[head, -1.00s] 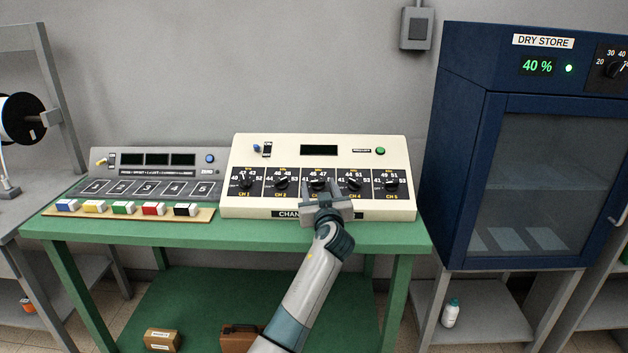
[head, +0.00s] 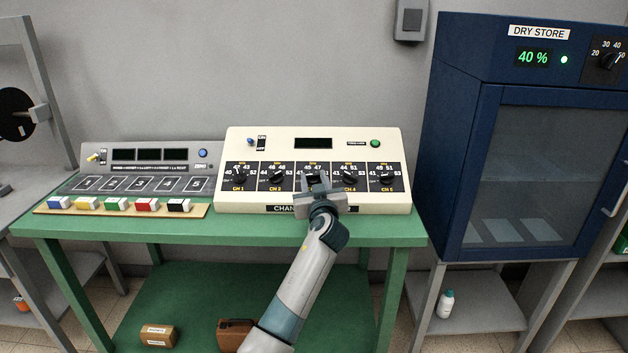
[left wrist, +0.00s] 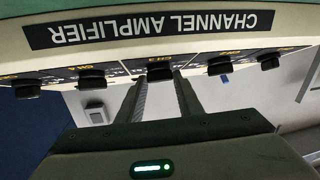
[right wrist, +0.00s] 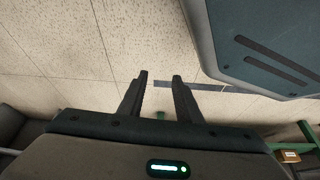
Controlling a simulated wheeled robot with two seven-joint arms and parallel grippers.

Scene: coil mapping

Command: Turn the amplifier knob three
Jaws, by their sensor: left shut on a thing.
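The cream channel amplifier (head: 240,194) stands on the green bench with a row of several black knobs. Knob three (left wrist: 160,73), marked CH 3, is the middle one; in the head view it is largely hidden by my left gripper. My left gripper (head: 317,184) reaches it from the front, and in the left wrist view its two fingers (left wrist: 163,84) lie on either side of the knob, shut on it. The knob's pointer setting cannot be read. My right gripper (right wrist: 159,77) is empty with its fingers apart, facing plain floor tiles.
Neighbouring knobs CH 2 (head: 277,175) and CH 4 (head: 349,176) sit close on both sides of the gripper. A grey panel (head: 150,155) with coloured blocks before it is at the left. A blue dry store cabinet (head: 470,170) stands at the right.

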